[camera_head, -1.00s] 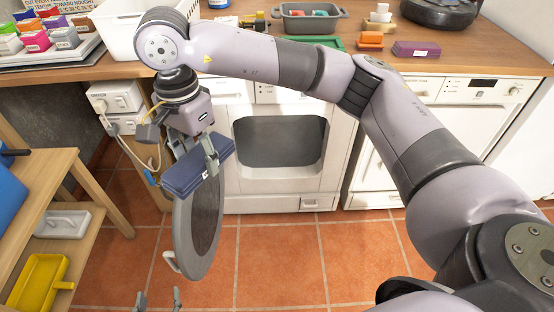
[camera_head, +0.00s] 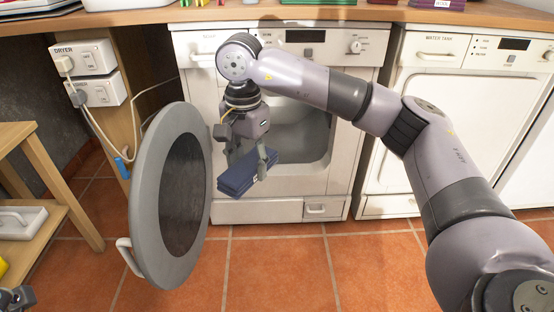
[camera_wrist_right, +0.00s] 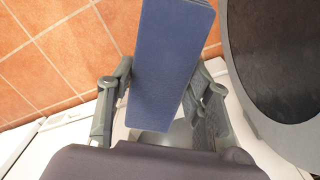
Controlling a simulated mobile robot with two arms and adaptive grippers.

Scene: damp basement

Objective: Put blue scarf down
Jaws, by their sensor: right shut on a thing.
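The blue scarf (camera_head: 243,172), a folded dark-blue bundle, is held in my right gripper (camera_head: 250,158) in front of the open dryer (camera_head: 250,210). In the right wrist view the scarf (camera_wrist_right: 172,60) lies between the two fingers of the right gripper (camera_wrist_right: 162,98), with a finger on each side.
The round dryer door (camera_head: 145,215) stands open just left of the scarf. Sockets marked dryer (camera_head: 88,58), with a cable, are on the left. A wooden shelf unit (camera_head: 75,215) stands far left. Another white machine (camera_head: 425,75) is to the right. The tiled floor (camera_head: 280,270) in front is clear.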

